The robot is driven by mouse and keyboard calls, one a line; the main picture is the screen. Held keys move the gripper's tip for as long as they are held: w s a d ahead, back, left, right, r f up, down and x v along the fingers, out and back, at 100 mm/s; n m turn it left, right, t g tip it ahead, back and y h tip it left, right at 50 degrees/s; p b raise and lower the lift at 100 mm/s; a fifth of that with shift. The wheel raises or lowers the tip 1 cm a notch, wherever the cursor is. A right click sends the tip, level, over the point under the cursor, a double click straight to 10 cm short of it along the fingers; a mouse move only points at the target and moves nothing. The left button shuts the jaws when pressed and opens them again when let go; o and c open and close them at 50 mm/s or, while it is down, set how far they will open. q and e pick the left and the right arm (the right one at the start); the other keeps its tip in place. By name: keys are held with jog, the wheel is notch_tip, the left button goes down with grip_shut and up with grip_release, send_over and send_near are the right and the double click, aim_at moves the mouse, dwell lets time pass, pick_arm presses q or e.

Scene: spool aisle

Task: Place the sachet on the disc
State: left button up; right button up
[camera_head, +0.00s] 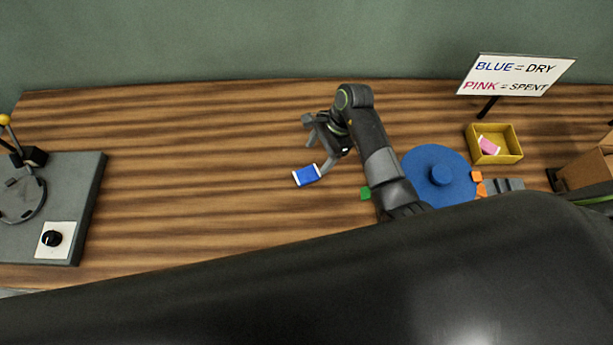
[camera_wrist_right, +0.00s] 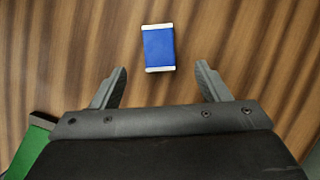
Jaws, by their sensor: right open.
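The sachet (camera_head: 307,175), blue with white ends, lies flat on the wooden bench. In the right wrist view the sachet (camera_wrist_right: 158,47) is just beyond the fingertips, roughly centred between them. My right gripper (camera_head: 318,155) is open and empty beside the sachet; its two fingers are spread apart in the wrist view (camera_wrist_right: 162,68). The blue round disc (camera_head: 418,165) with a raised hub lies to the right, behind my right arm's links, with nothing on it that I can see. My left gripper is not visible.
A yellow box (camera_head: 510,155) holds a pink sachet (camera_head: 489,145). A sign (camera_head: 516,74) reads BLUE = DRY, PINK = SPENT. Orange pieces (camera_head: 477,176) and a green piece (camera_head: 366,193) lie by the disc. A grey device (camera_head: 75,190) stands left; the bench between is clear.

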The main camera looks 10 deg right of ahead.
aim_at(308, 173)
jog(key=b+x, duration=0.1)
jog(key=x, duration=0.2)
jog(key=shift+a+f+b, duration=0.1)
jog(key=shift+f+b, duration=0.35)
jog(key=shift+b, duration=0.1)
jog(key=b+x, duration=0.3)
jog(key=x, duration=0.1)
jog(key=shift+f, duration=0.2)
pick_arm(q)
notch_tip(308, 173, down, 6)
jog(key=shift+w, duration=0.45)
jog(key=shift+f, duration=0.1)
pick_arm(e)
jog(key=c, duration=1.1)
